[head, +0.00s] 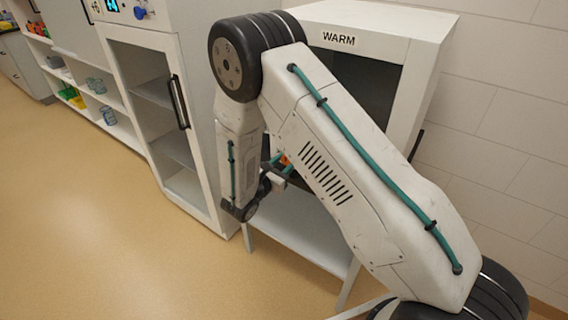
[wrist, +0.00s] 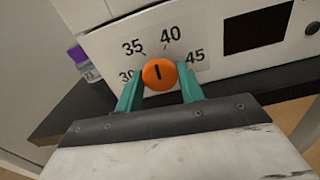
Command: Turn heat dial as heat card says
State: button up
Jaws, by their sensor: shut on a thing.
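The orange heat dial (wrist: 159,74) sits on a white scale plate printed 30, 35, 40 and 45 in the wrist view. Its short dark mark is nearly upright in the picture, pointing between 35 and 40. My gripper (wrist: 160,88) has its teal fingers on both sides of the dial and is shut on it. In the head view, a bit of the orange dial (head: 285,160) shows beside my gripper (head: 277,163), mostly hidden by my arm. I cannot make out a heat card in either view.
The white cabinet marked WARM (head: 430,35) stands behind my arm. A glass-door cabinet (head: 137,100) with a dark handle is to its left. In the wrist view, a purple-capped bottle (wrist: 84,62) stands left of the panel. The floor (head: 90,230) at left is clear.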

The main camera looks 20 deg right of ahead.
jog(key=n, duration=0.6)
jog(key=shift+n, duration=0.3)
dwell(0.5)
jog(key=o, duration=0.7)
jog(key=shift+a, duration=0.1)
jog(key=v, duration=0.7)
jog(key=shift+s+a, duration=0.25)
jog(key=shift+f, duration=0.1)
